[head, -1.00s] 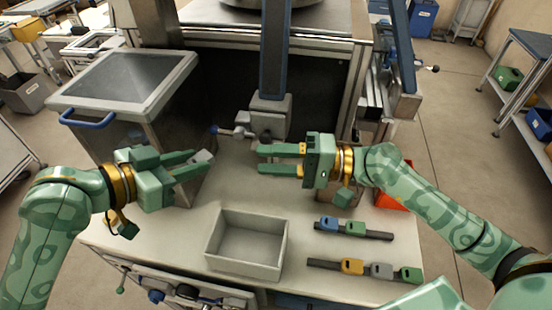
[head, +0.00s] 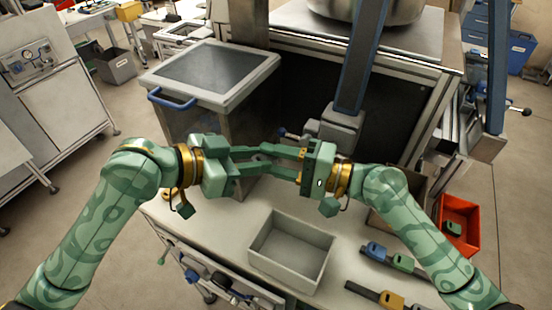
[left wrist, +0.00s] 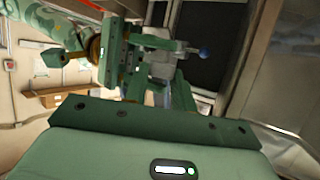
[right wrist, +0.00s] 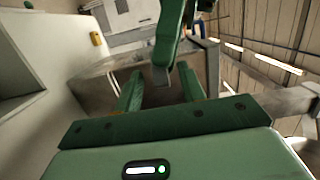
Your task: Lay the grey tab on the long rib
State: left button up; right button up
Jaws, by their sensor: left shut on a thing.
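My left gripper (head: 261,157) is shut on a grey tab (right wrist: 161,77), which shows in the right wrist view but is mostly hidden by fingers in the head view. My right gripper (head: 276,161) faces it, fingers apart; in the right wrist view, the tab is between its open fingers, with no clear contact. The long rib (head: 357,288) lies at the table's front right, with a yellow tab (head: 391,300) on it; its right part is out of frame. A shorter rib behind it bears a blue tab (head: 375,250) and a green tab (head: 402,262).
An open grey tray (head: 270,268) stands on the table left of the ribs. A lidded bin with a blue handle (head: 173,98) stands behind my left arm. A red box (head: 472,212) is at the right. A machine post (head: 340,128) stands behind the grippers.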

grip_shut()
grip_release()
jog(key=shift+d, duration=0.1)
jog(key=v, duration=1.2)
